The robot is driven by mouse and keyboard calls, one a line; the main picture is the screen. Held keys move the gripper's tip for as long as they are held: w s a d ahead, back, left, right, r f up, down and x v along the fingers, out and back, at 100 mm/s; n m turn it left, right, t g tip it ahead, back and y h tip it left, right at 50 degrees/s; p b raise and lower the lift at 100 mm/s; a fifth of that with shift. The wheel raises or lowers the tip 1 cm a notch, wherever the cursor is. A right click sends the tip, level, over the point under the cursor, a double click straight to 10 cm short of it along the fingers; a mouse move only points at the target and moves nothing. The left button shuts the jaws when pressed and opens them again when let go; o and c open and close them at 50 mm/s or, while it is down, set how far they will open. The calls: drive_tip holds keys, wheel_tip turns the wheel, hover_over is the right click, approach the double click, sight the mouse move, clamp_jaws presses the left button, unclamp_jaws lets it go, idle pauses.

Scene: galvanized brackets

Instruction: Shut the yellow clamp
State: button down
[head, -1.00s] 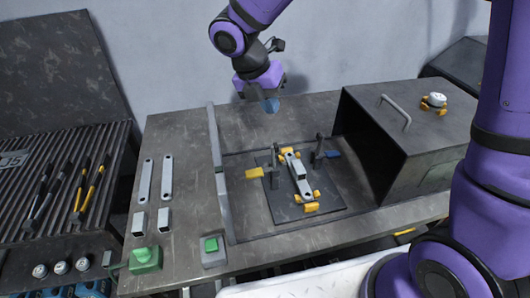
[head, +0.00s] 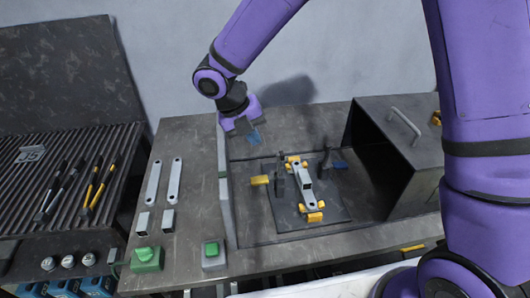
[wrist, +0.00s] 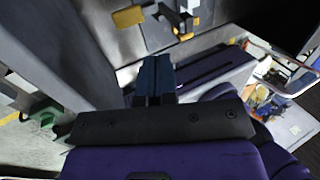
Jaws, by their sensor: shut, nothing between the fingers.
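The yellow clamp (head: 260,180) has its yellow handle sticking out to the left of the fixture plate (head: 337,212), beside a dark upright post. The yellow handle also shows in the wrist view (wrist: 129,17), beyond my fingers and to the left. A second clamp with a blue handle (head: 340,164) stands on the right side of the plate. A grey bracket (head: 303,185) lies between yellow locating blocks on the plate. My gripper (head: 256,137) is shut and empty, above the table behind the yellow clamp and apart from it. Its fingers (wrist: 153,78) are together in the wrist view.
A grey upright rail (head: 224,190) runs left of the fixture. A dark open-fronted box (head: 400,150) with a handle stands on the right. Flat bars, small blocks and green buttons (head: 146,254) lie at the left.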

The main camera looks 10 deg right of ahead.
hover_over(269, 177)
wheel_tip(269, 177, down, 9)
drive_tip(key=shift+s+r, duration=0.1)
